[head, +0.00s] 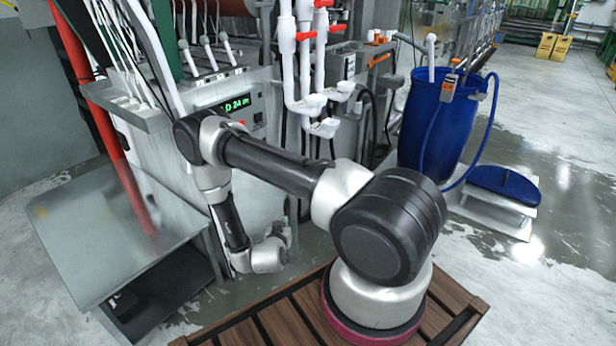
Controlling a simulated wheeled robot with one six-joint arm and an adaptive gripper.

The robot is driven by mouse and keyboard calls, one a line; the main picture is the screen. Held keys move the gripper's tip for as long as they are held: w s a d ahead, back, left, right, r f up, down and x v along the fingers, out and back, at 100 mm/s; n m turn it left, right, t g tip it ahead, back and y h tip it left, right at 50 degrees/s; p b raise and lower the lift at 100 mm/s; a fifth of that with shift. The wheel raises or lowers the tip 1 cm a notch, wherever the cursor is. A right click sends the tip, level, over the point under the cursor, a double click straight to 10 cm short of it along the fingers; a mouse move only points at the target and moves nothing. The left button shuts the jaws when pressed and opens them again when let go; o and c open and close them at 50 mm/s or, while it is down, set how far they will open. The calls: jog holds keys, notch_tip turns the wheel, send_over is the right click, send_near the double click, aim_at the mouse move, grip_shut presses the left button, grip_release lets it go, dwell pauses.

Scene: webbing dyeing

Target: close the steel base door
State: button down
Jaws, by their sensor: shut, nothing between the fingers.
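The grey steel base (267,165) of the machine stands left of centre, with a green-lit display on its front. My arm crosses in front of it and hides part of its lower front. I cannot make out the door's outline or how far it stands open. My gripper (284,233) is low in front of the base, at the end of my folded-down forearm. It is small and partly hidden by my wrist; it is shut and holds nothing. I cannot tell whether it touches the steel.
A red pipe (88,75) rises beside the machine. White pipes with red valves (305,36) hang at the centre.

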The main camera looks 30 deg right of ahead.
notch_tip(320, 180, up, 9)
jog(key=w+d+t+h, duration=0.1)
jog(key=w+t+h, duration=0.1)
jog(key=t+h, duration=0.1)
jog(key=x, duration=1.4)
jog(key=shift+r+m+t, duration=0.3)
jog(key=shift+r+m, duration=0.1)
